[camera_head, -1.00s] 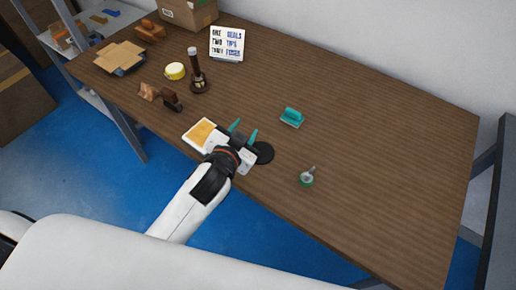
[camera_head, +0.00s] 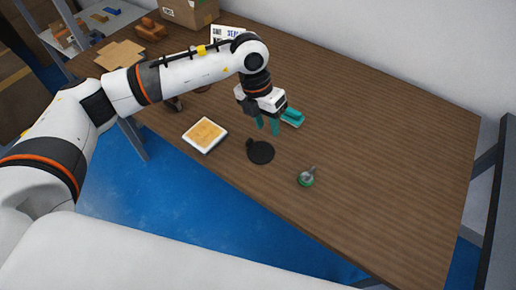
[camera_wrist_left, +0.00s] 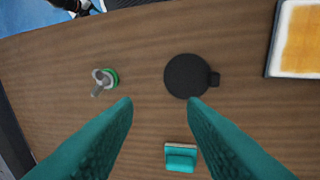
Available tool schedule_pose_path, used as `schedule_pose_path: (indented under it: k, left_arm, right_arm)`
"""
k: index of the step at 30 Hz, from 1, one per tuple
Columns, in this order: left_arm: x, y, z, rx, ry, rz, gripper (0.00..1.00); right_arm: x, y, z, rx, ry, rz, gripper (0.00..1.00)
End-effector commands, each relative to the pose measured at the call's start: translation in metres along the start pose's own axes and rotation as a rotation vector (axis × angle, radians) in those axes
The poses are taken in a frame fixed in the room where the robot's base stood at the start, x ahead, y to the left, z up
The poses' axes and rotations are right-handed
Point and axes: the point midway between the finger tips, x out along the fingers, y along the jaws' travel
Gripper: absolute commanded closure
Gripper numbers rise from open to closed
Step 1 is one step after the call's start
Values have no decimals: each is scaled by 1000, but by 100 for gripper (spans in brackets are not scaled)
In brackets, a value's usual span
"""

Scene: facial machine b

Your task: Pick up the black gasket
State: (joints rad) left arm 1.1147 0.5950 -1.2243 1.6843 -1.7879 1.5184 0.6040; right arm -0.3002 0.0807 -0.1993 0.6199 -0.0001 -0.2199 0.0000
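The black gasket (camera_head: 261,152) is a flat black disc with a small tab, lying on the wooden table near its front edge. In the left wrist view the gasket (camera_wrist_left: 187,76) lies flat beyond the fingertips, tab to the right. My left gripper (camera_head: 268,128) points down above the table, just behind the gasket in the head view. Its teal fingers (camera_wrist_left: 160,103) are apart with nothing between them. My right gripper is in neither view.
A white-framed tile with a yellow face (camera_head: 205,134) lies left of the gasket. A green-based metal piece (camera_head: 306,178) stands to its right. A teal-handled tool (camera_head: 292,117) lies close behind my gripper. The table's right side is clear.

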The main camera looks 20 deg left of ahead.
Motion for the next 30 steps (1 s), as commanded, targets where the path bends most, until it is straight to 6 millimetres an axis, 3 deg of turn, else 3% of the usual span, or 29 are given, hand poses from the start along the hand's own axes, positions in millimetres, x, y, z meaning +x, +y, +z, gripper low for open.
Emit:
schedule_pose_path:
  k: [1, 3, 6, 15, 23, 30]
  left_arm:
    - [-10, -22, 0, -22, -16, -92, 62]
    - [-17, -41, 1, -42, -34, -173, 62]
    - [-16, -53, 3, -58, -50, -221, 62]
    - [31, -63, 6, -58, -51, -219, 62]
    - [52, -67, 7, -56, -51, -217, 62]
    - [86, -75, 9, -56, -50, -217, 62]
  right_arm:
    - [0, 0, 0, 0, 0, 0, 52]
    - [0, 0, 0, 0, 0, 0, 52]
    - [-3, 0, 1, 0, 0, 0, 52]
    - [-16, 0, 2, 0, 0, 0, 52]
    - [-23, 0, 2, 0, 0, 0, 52]
    - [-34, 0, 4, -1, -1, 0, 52]
